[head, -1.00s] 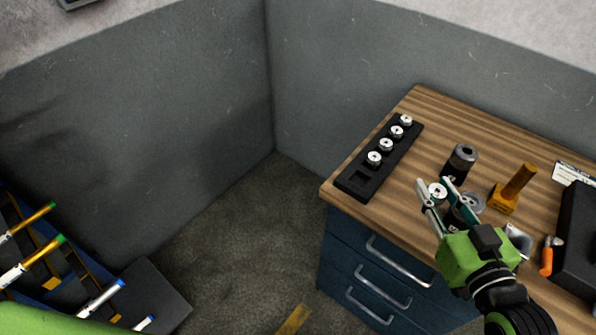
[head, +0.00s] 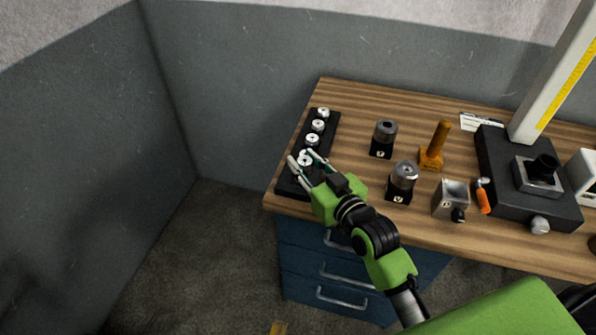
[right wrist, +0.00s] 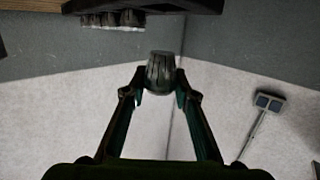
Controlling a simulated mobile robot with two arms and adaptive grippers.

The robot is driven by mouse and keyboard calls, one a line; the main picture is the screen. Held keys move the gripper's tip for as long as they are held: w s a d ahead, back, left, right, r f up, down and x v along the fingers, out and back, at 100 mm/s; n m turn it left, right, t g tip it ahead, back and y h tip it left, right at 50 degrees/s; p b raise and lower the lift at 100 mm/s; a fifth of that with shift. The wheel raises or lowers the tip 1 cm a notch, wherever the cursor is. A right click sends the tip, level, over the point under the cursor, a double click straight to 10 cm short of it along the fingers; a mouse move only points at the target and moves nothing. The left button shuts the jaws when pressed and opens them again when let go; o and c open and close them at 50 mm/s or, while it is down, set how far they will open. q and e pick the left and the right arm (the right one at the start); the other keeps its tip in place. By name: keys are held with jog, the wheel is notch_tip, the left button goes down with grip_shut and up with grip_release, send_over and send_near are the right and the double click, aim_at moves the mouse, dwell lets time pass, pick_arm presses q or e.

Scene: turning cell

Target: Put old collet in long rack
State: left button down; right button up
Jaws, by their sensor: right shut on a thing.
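My right gripper (head: 301,157) is over the near part of the long black rack (head: 288,187) at the table's left edge. It is shut on a small metal collet (right wrist: 160,71), which shows between the fingertips in the right wrist view, clear of the rack. In the head view a pale round collet face (head: 305,159) shows between the fingers. Several silver collets sit in a row in the rack's farther slots, such as the farthest one (head: 323,112). My gripper partly hides the rack's near end. My left gripper is not in view.
To the rack's right stand a dark cylindrical holder (head: 385,138), a silver-topped holder (head: 403,182) and an orange-brown upright tool (head: 434,146). A metal block (head: 451,199), an orange-handled tool (head: 483,196) and a black-based device (head: 500,160) are farther right. A wall rises behind the table.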

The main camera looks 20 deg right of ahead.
aim_at(299, 184)
jog(key=w+f, duration=0.2)
jog(key=shift+w+a+f, duration=0.2)
jog(key=shift+a+f, duration=0.15)
jog(key=shift+f, duration=0.05)
notch_tip(299, 184, down, 3)
jog(key=shift+w+p, duration=0.1)
jog(key=shift+p, duration=0.3)
jog(key=shift+f, duration=0.15)
jog(key=shift+f, duration=0.2)
jog(key=o, duration=1.2)
jog(key=shift+r, duration=0.1)
